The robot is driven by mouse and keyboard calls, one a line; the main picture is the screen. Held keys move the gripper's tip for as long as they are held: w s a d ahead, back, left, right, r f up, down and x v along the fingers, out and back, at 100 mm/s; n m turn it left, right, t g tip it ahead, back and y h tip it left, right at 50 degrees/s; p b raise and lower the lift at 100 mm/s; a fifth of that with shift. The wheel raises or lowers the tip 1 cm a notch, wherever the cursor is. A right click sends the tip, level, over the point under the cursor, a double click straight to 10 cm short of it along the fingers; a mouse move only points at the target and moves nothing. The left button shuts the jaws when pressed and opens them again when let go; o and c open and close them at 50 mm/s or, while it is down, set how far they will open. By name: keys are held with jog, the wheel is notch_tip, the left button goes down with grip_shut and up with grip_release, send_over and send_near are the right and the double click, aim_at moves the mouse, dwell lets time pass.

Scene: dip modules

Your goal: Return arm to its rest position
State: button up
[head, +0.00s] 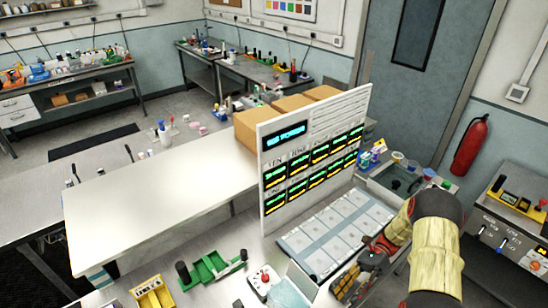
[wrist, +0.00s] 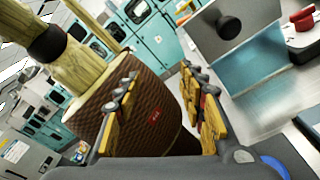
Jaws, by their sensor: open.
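My gripper (head: 358,277) is at the lower right of the head view, beside the front edge of the grid of pale tiles (head: 335,233). In the wrist view my gripper (wrist: 165,112) shows two yellow-padded fingers spread apart, with nothing held between them. My own arm fills the left of the wrist view behind the fingers. My arm comes in from the lower right in the head view and is bent, with the gripper low over the bench.
An upright panel (head: 312,160) with lit displays stands behind the tiles. A green fixture (head: 208,268), a yellow holder (head: 152,293) and a box with a red knob (head: 265,282) sit on the left. The white worktop (head: 150,200) is mostly clear.

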jog(key=s+a+r+n+t+h+b, duration=0.4)
jog(key=s+r+n+t+h+b, duration=0.8)
jog(key=n+t+b, duration=0.4)
jog(key=shift+s+r+n+t+h, duration=0.3)
jog(key=shift+s+r+n+t, duration=0.2)
jog(key=shift+s+r+t, duration=0.15)
jog(key=shift+w, duration=0.1)
jog(key=shift+c, duration=1.1)
